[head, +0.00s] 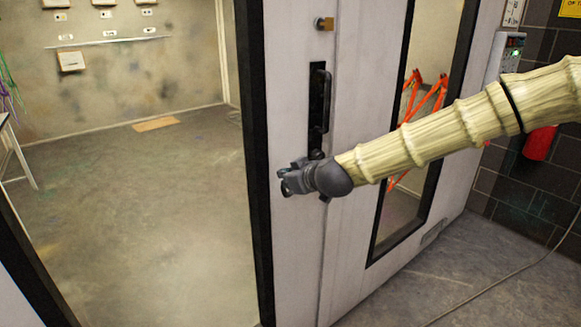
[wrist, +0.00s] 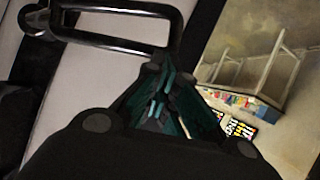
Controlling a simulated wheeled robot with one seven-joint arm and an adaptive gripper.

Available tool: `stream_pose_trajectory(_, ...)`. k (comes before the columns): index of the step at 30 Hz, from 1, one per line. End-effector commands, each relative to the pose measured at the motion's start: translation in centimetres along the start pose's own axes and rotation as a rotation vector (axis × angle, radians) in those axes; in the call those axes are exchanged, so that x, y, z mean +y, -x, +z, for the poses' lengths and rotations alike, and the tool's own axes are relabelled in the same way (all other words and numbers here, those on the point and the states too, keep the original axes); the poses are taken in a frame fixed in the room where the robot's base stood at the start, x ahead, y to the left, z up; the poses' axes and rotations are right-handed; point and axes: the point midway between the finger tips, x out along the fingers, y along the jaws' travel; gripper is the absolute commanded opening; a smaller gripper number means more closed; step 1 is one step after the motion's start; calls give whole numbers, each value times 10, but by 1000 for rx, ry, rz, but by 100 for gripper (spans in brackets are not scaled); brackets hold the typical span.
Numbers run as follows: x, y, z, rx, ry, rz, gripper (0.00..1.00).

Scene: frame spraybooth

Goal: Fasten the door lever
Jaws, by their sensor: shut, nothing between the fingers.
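The door lever (head: 319,100) is a black upright handle on a dark plate, on the white door (head: 345,45). In the wrist view the lever (wrist: 112,43) is a dark looped bar at the upper left. My gripper (head: 284,181) is shut and empty, in front of the door just below the lever and toward the door's left edge. In the wrist view my gripper's dark teal-edged fingers (wrist: 158,80) meet close beside the loop's end. I cannot tell whether they touch it. The door stands open, with the booth interior showing to its left.
The booth floor (head: 150,200) is largely clear beyond the opening. A brass lock (head: 325,23) sits above the lever. A control box (head: 510,55) is on the dark block wall at right, and a cable (head: 500,282) lies on the floor.

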Motion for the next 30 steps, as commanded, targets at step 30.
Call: stream_pose_trajectory(30,11,-55,102,0,606,317,0)
